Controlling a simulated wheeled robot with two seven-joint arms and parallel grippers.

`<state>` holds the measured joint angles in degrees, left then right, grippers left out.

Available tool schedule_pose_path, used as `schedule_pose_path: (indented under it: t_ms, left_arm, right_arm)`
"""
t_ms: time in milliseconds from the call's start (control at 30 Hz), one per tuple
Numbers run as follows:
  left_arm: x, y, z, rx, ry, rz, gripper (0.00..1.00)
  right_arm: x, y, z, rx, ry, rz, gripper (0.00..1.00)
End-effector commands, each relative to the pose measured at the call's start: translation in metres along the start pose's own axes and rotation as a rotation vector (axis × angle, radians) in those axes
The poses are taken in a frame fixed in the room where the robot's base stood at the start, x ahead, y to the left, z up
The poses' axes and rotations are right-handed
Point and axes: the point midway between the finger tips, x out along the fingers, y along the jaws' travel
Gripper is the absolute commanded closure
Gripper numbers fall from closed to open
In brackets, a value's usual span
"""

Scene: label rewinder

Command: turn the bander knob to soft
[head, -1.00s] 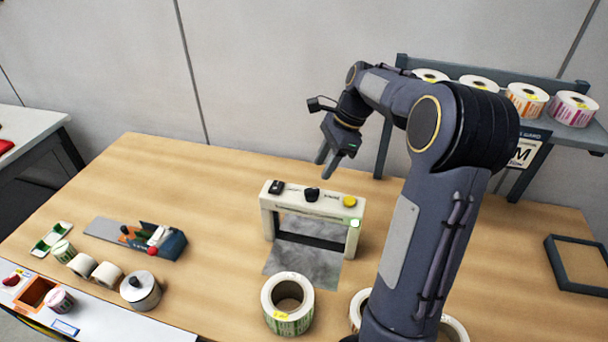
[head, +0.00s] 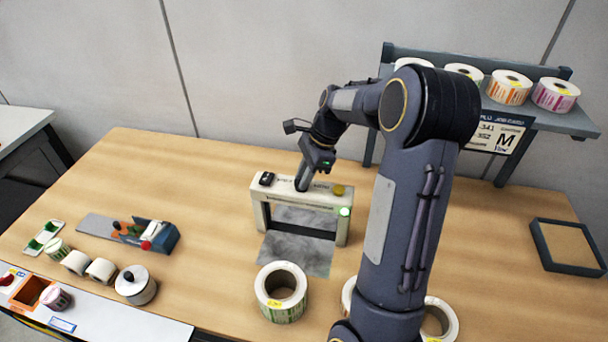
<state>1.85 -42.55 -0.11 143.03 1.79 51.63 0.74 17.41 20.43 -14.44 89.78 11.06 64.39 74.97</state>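The bander (head: 341,226) is a cream arch-shaped machine standing on the wooden table, with a grey sheet under its opening. Its top bar carries a black switch at the left, a yellow button (head: 338,190) at the right and a green light at the right end. The black knob in the middle of the bar is hidden behind my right gripper. My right gripper (head: 302,186) points down at the knob's place, its fingers close together there. Whether they grip the knob is not clear. My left gripper is not in view.
A large label roll (head: 281,312) stands in front of the bander, with more rolls partly behind my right arm. A rewinder-like tool (head: 150,236), small rolls and a lidded pot (head: 135,290) lie left. A shelf with rolls stands behind right, an empty tray (head: 568,270) far right.

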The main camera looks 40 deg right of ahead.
Motion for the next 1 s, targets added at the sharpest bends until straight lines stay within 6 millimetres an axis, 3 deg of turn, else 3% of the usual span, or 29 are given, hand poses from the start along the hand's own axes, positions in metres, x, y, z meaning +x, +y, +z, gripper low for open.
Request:
schedule_pose_path:
  t_ms: [33, 133, 567, 1000]
  left_arm:
    - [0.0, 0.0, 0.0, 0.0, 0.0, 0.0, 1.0]
    - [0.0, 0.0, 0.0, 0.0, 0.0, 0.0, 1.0]
    - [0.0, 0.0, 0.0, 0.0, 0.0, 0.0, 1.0]
    - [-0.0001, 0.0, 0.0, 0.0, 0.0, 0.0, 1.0]
  right_arm:
    - [-0.0002, 0.0, 0.0, 0.0, 0.0, 0.0, 0.88]
    - [-0.0002, 0.0, 0.0, 0.0, 0.0, 0.0, 1.0]
    - [-0.0003, -0.001, -0.0001, -0.062, 0.001, 0.026, 1.0]
    - [0.0001, -0.0034, 0.0009, -0.391, 0.0, 0.162, 1.0]
